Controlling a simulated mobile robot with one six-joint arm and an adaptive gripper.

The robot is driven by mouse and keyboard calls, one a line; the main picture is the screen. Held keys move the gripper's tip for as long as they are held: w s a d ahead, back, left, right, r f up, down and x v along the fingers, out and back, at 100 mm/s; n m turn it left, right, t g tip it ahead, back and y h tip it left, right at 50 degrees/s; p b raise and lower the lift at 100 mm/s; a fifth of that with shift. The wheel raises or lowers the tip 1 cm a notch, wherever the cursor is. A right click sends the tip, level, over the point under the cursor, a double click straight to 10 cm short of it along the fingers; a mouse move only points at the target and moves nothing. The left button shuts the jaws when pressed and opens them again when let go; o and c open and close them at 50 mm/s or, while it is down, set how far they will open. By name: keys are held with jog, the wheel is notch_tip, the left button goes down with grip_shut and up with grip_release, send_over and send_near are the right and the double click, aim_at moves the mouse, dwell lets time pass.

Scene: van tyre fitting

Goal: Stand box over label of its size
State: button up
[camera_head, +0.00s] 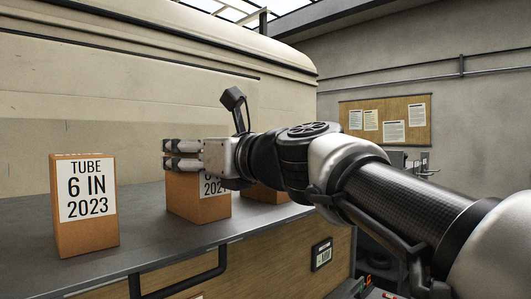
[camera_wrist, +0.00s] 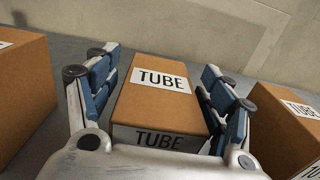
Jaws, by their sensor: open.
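Three brown cardboard boxes stand on the grey bench top. The left box (camera_head: 68,232) has a white label reading "TUBE 6 IN 2023". The middle box (camera_head: 185,198) stands under my gripper (camera_head: 169,155), and its label is mostly hidden by it. The right box (camera_head: 270,194) is largely hidden behind my gripper. In the wrist view my open gripper (camera_wrist: 158,70) has one finger on each side of the middle box (camera_wrist: 155,104), whose top and front labels read "TUBE". Contact is not clear. A small dark-framed label (camera_head: 321,255) is on the wooden bench front, its text too small to read.
The grey bench top (camera_head: 140,236) is bare between the left and middle boxes. A dark handle (camera_head: 180,286) sticks out from the bench front. A beige van side (camera_head: 110,105) rises behind the bench. A cork notice board (camera_head: 385,120) hangs on the far wall.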

jog(key=b+v, duration=0.1)
jog(key=v, duration=1.1)
dwell(0.4)
